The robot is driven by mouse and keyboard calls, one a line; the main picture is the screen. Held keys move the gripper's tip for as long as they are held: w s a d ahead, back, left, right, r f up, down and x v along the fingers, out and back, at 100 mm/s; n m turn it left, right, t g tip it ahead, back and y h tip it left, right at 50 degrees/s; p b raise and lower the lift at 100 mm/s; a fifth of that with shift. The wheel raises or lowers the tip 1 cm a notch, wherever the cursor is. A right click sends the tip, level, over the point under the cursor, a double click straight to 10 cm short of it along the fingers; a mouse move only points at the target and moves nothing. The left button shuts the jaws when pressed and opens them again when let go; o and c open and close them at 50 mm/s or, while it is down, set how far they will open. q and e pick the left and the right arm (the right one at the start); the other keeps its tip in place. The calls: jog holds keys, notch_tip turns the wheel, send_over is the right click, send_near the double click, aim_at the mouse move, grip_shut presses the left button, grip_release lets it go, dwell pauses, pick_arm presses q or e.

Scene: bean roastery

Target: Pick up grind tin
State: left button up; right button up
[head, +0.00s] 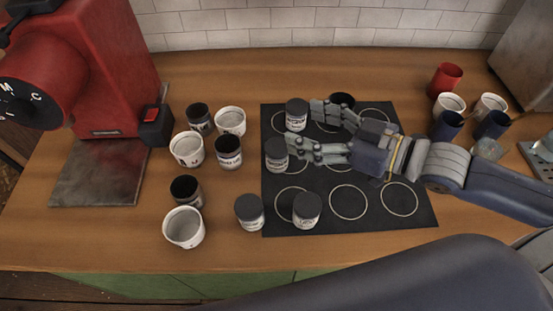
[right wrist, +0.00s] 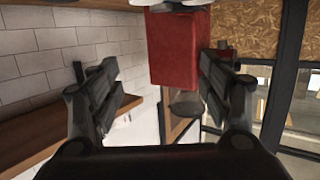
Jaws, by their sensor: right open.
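Several small tins with dark lids and pale label bands stand on the counter and the black mat (head: 400,219). Their labels are too small to tell which is the grind tin. Two more tins (head: 249,211) (head: 307,209) stand nearer the front. My right gripper (head: 303,125) is open, reaching left over the mat with nothing between its fingers. In the right wrist view its fingers (right wrist: 158,64) are spread apart. My left gripper is out of view.
White cups (head: 184,227) and dark cups or tins cluster left of the mat. A red grinder (head: 95,60) stands at the back left; it shows in the right wrist view (right wrist: 178,48). More cups (head: 446,78) stand at the right. Bare counter lies behind the mat.

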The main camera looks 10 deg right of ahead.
jog(key=f, duration=0.2)
jog(key=b, duration=0.2)
send_near(283, 149)
jog(key=x, duration=0.5)
jog(key=shift+w, duration=0.1)
jog(key=shift+w+a+f, duration=0.1)
jog(key=shift+w+a, duration=0.35)
jog(key=shift+a, duration=0.15)
jog(key=shift+x, duration=2.5)
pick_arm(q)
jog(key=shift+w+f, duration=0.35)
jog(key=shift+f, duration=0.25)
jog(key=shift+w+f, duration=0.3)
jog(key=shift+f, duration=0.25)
pick_arm(e)
jog(key=shift+f, duration=0.1)
jog(key=c, duration=1.2)
